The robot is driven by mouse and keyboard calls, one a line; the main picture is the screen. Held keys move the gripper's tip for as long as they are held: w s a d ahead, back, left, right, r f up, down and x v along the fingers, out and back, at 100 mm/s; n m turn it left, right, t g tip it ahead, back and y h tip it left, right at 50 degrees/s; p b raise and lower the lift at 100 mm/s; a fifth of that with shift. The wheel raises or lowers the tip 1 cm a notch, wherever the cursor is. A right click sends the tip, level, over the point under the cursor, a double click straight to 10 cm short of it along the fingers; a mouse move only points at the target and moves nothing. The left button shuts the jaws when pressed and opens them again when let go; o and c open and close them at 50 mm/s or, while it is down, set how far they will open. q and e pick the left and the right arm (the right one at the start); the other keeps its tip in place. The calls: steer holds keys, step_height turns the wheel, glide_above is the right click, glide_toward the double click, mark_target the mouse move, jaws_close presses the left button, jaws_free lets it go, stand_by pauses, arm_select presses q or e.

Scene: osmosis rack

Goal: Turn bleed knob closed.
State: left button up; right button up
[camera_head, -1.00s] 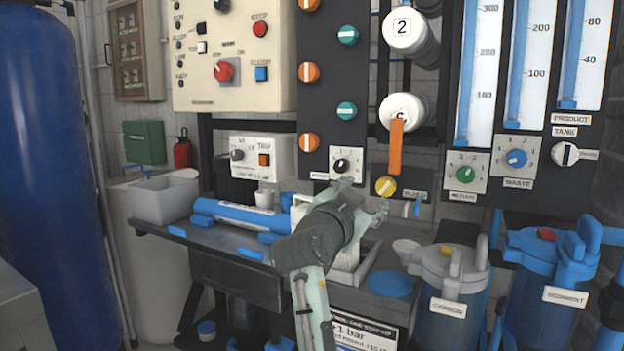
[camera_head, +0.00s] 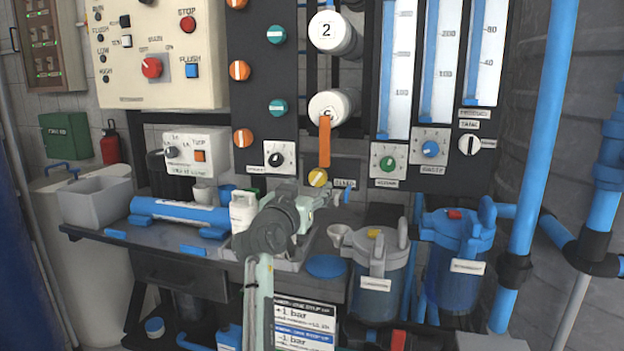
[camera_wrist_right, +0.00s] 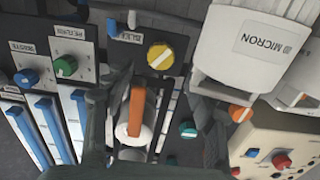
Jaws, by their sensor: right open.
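The bleed knob (camera_head: 318,178) is a round yellow knob with a pale bar across its face, low on the dark panel beside a label reading BLEED. In the right wrist view the yellow knob (camera_wrist_right: 160,57) is clear and unobstructed, with the bar slanted. My right gripper (camera_head: 312,194) is open and empty, just below and in front of the knob in the head view. I see no contact with the knob. My left gripper is not in view.
An orange lever (camera_head: 324,142) hangs just above the knob. A white bottle (camera_head: 243,212) stands left of my gripper. A green knob (camera_head: 388,164) and a blue knob (camera_head: 430,149) are to the right. Filter housings (camera_head: 378,270) stand below right.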

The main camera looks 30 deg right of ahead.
mark_target(317, 178)
steer(key=x, duration=0.4)
steer(key=shift+w+d, duration=0.25)
steer(key=shift+w, duration=0.05)
steer(key=shift+w+d, duration=0.15)
steer(key=shift+w, duration=0.05)
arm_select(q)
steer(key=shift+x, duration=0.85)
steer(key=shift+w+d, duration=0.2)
arm_select(e)
steer(key=c, duration=0.9)
steer(key=shift+c, duration=1.1)
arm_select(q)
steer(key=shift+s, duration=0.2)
arm_select(e)
steer(key=shift+c, duration=0.2)
